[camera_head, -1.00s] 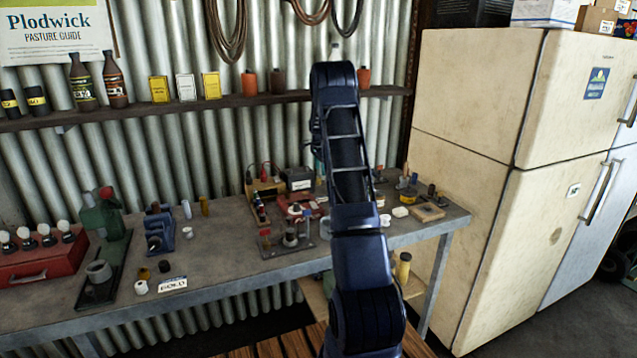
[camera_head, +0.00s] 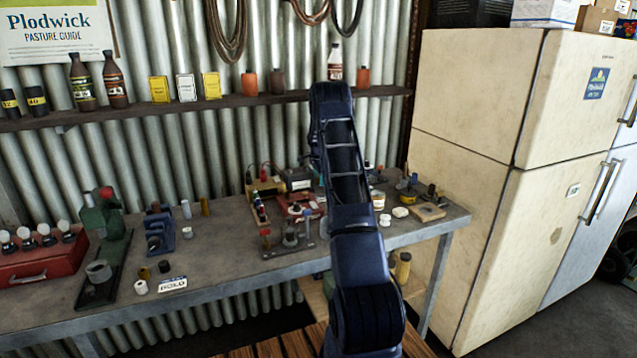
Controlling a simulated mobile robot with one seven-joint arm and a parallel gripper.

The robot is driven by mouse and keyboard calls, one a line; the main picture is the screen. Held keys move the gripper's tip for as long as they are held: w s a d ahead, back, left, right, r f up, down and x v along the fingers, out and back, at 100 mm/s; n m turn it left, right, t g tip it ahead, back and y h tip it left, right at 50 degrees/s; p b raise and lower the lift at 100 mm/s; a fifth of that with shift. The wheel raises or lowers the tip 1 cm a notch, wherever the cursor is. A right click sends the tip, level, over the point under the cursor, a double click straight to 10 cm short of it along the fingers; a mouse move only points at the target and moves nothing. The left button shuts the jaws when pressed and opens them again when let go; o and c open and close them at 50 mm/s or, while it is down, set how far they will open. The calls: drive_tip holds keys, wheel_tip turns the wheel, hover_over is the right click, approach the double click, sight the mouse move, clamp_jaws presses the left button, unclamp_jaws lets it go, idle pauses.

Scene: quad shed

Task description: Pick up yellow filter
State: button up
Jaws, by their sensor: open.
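A larger yellowish cylinder (camera_head: 403,267) stands below the bench top at the right, beside my arm. Both are small in the picture, and I cannot tell which one is the yellow filter. My arm rises from the bottom centre and bends over the right half of the bench. My gripper is hidden behind the arm links, so its place relative to either cylinder cannot be seen.
A green machine (camera_head: 103,218), a blue stand (camera_head: 158,230) and a red box (camera_head: 42,258) fill the bench's left. Red-framed gear (camera_head: 298,207) crowds its middle. A fridge (camera_head: 490,130) bounds the right. The front middle of the bench is clear.

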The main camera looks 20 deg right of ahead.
drive_tip(key=shift+f, duration=0.2)
drive_tip(key=c, duration=1.1)
drive_tip(key=shift+r, duration=0.1)
